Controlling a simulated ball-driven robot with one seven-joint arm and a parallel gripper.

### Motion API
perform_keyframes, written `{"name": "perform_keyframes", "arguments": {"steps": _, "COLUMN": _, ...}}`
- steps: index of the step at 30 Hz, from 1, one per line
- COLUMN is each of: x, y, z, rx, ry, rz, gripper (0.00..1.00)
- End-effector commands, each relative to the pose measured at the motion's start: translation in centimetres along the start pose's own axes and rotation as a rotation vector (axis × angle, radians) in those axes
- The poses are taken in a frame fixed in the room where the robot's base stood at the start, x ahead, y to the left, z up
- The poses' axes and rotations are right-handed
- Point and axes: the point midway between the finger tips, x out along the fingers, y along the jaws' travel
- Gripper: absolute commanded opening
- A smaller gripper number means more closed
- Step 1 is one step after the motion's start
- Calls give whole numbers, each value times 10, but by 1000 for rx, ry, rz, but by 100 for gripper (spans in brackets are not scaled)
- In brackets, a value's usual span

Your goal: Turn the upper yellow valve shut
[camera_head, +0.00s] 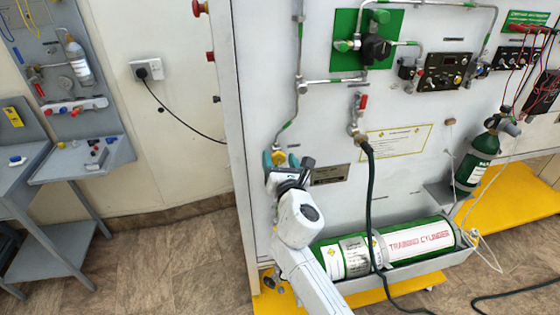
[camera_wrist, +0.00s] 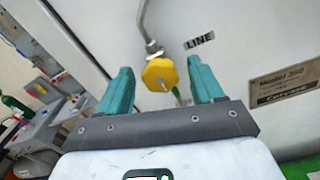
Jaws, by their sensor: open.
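A yellow valve knob (camera_wrist: 158,74) with several flat sides sits on the pale panel at the lower end of a grey pipe, beside a "LINE" label. In the head view the yellow knob (camera_head: 278,155) shows at the foot of the left pipe. My gripper (camera_wrist: 161,82) has teal fingers spread on either side of the knob, with a visible gap to each finger in the picture. In the head view my gripper (camera_head: 280,162) is at the knob. I cannot tell how deep the knob lies between the fingers. I see only one yellow valve.
A black hose (camera_head: 370,210) hangs from the red-handled valve (camera_head: 362,103) right of my arm. A green and white training cylinder (camera_head: 420,236) lies low in a grey cradle. A small nameplate (camera_head: 330,174) is on the panel right of the gripper.

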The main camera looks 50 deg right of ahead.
Motion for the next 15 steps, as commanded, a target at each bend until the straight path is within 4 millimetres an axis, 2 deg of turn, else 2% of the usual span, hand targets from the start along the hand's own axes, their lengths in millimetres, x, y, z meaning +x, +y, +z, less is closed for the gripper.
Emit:
{"name": "perform_keyframes", "arguments": {"steps": 5, "x": 0, "y": 0, "z": 0, "rx": 0, "ry": 0, "rz": 0, "gripper": 65}}
{"name": "perform_keyframes", "arguments": {"steps": 15, "x": 0, "y": 0, "z": 0, "rx": 0, "ry": 0, "rz": 0, "gripper": 32}}
